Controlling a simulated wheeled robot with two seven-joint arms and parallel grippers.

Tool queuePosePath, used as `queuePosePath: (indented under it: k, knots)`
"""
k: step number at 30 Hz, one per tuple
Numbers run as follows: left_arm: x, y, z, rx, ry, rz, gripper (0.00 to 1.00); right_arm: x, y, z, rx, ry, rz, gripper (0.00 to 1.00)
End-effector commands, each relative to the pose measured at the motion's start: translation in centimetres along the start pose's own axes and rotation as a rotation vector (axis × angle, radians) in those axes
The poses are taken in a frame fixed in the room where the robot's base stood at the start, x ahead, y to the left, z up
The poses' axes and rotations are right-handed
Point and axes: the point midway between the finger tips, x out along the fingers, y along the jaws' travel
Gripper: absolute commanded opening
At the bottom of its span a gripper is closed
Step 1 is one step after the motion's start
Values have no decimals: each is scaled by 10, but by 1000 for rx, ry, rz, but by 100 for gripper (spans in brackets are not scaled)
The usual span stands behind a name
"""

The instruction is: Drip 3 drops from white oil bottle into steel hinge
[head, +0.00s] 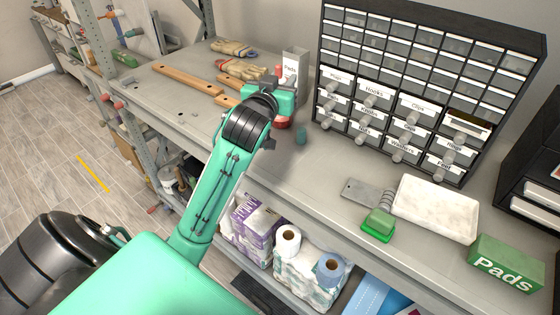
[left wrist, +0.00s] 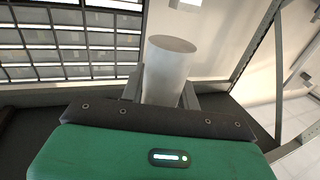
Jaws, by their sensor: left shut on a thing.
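My left gripper (head: 287,92) is over the back of the bench, left of the drawer cabinet. In the left wrist view its fingers (left wrist: 162,95) are shut on a plain white cylinder, which looks like the white oil bottle (left wrist: 168,70). The head view does not show the bottle clearly; my gripper hides it. A flat grey metal plate with a knuckled edge, which looks like the steel hinge (head: 360,190), lies on the bench in front of the cabinet, well to the right of and nearer than the gripper. My right gripper is not in view.
A white tray (head: 436,208) lies right of the hinge; a green block (head: 378,225) is just in front. A green Pads box (head: 505,263) stands at right. The drawer cabinet (head: 405,118) backs the bench. A red item (head: 283,123) and small teal cylinder (head: 301,136) stand below the gripper.

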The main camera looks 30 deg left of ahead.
Motion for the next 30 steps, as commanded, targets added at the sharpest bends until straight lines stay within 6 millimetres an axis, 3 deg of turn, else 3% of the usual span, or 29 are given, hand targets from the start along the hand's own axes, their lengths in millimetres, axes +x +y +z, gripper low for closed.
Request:
queuePosePath:
  k: [5,9,24,30]
  knots:
    - [0,0,1,0,0,0,9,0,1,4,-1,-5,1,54]
    - [0,0,13,0,-4,1,9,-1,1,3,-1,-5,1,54]
    - [0,0,135,0,-6,0,9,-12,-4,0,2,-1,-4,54]
    - [0,0,157,0,-1,0,9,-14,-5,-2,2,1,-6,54]
